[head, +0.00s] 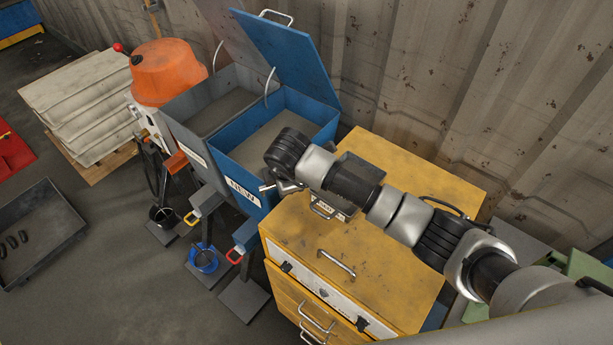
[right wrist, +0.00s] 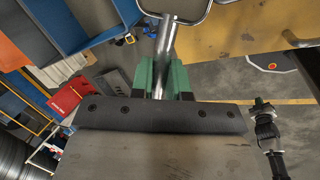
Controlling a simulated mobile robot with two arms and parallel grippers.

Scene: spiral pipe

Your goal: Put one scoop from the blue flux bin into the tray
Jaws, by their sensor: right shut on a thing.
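The blue flux bin (head: 300,108) stands open with its lid tipped back, a grey fill inside and a "NEW" label on its front. My right gripper (head: 282,187) is low over the bin's front right corner, beside the yellow cabinet. In the right wrist view its green fingers (right wrist: 164,82) are shut on a metal rod (right wrist: 165,45), which looks like the scoop's handle. A rimmed grey pan at that view's top edge is cut off; I cannot tell whether it is scoop or tray. A small labelled metal tray (head: 322,209) sits on the cabinet, partly hidden by my arm.
A grey bin (head: 215,110) adjoins the blue one at left. An orange drum (head: 165,72), stacked sacks (head: 80,100) and a black floor tray (head: 60,240) are farther left. A corrugated wall (head: 420,80) stands behind.

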